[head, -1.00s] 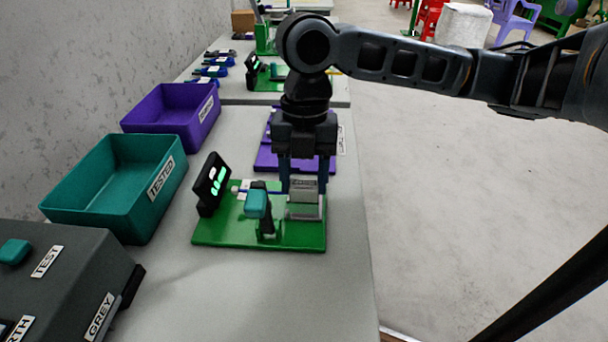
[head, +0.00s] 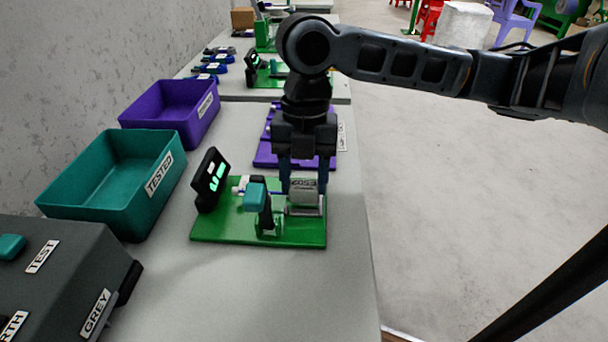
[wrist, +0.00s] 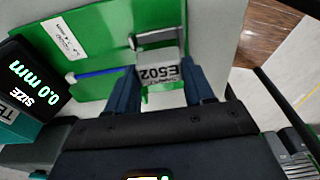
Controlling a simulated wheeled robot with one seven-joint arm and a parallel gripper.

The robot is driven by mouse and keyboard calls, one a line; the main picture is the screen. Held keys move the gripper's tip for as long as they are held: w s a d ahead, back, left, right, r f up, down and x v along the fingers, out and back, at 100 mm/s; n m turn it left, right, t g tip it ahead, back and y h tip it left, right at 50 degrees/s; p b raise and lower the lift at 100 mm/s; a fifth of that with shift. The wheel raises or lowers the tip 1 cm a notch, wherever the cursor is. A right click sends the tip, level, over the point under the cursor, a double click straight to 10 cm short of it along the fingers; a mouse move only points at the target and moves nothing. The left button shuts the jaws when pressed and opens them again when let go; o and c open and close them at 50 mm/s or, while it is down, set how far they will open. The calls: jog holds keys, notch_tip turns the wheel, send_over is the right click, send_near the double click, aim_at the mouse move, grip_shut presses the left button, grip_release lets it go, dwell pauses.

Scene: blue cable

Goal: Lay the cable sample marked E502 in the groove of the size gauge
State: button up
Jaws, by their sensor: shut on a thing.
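My gripper (head: 304,178) is shut on the grey tag of the cable sample, which reads E502 (wrist: 158,76) in the wrist view. The sample's blue cable (wrist: 100,72) runs left from the tag, over the green plate. The size gauge (head: 216,228) is a green base with a teal-handled lever (head: 255,197) and a black display (head: 210,180). The display (wrist: 28,78) reads SIZE 0.0 mm in the wrist view. The tag is low over the gauge's right end, by a silver metal part (wrist: 157,37). The groove is not clearly visible, and I cannot tell whether the cable touches it.
A teal TESTED bin (head: 85,205) and a purple bin (head: 145,125) stand to the left. A dark grey test box (head: 60,275) is at front left. A purple plate (head: 265,160) lies behind the gauge. The table (head: 270,300) is clear in front.

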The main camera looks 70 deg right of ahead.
jog(key=shift+f+b, duration=0.7)
jog(key=shift+f, duration=0.2)
dwell(0.4)
jog(key=o, duration=1.1)
jog(key=shift+o, duration=0.2)
jog(key=shift+r, duration=0.15)
jog(key=shift+r+p, duration=3.2)
jog(key=shift+r, duration=0.7)
